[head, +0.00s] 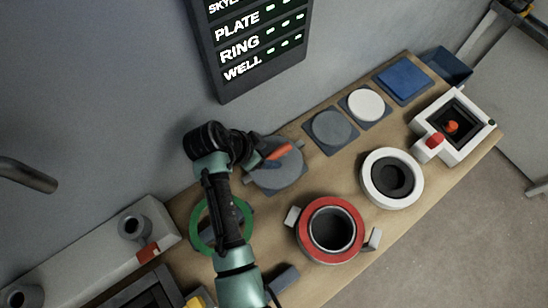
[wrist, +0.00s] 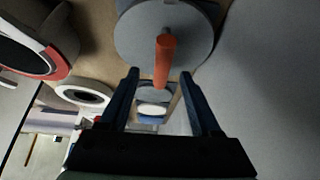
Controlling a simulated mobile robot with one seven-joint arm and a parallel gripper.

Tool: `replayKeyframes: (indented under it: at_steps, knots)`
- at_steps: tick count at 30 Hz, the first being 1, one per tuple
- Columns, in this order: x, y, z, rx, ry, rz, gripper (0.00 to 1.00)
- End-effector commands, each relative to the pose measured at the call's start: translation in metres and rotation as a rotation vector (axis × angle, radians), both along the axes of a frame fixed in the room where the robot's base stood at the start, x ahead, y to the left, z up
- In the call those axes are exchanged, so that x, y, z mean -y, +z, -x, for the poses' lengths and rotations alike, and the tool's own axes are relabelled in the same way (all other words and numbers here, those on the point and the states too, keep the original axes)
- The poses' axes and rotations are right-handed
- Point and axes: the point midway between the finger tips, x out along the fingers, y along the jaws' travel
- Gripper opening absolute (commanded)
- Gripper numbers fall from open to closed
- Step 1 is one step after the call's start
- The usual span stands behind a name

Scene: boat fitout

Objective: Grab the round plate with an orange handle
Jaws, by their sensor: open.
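The round grey plate (head: 281,178) lies on the wooden bench near the wall, with an orange handle (head: 278,152) standing across it. In the wrist view the plate (wrist: 135,42) is at the top, and its orange handle (wrist: 164,60) points down toward the space between my fingers. My gripper (wrist: 160,75) is open, with one finger on each side of the handle's line. The handle's near end is close to the level of the fingertips; I cannot tell whether it is between them. In the head view my arm's end hides part of the plate's left side.
A red-rimmed ring fixture (head: 311,207), a white ring (head: 418,173), a grey disc (head: 332,127) and a white disc (head: 366,105) stand on the bench (head: 385,227). A green ring (head: 207,237) lies under my arm. A dark sign (head: 246,45) hangs on the wall behind.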

Motion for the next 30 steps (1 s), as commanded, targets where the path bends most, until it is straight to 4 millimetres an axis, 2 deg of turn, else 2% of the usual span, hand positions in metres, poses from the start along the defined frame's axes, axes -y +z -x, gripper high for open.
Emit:
replayKeyframes:
  at_steps: [12, 22, 30]
  knots:
    - [0.018, -0.039, -0.016, -0.003, -0.002, 0.0, 0.65]
    - [0.02, -0.042, -0.018, 0.0, 0.0, 0.0, 0.65]
    - [0.019, -0.042, -0.018, -0.001, 0.0, 0.0, 0.16]
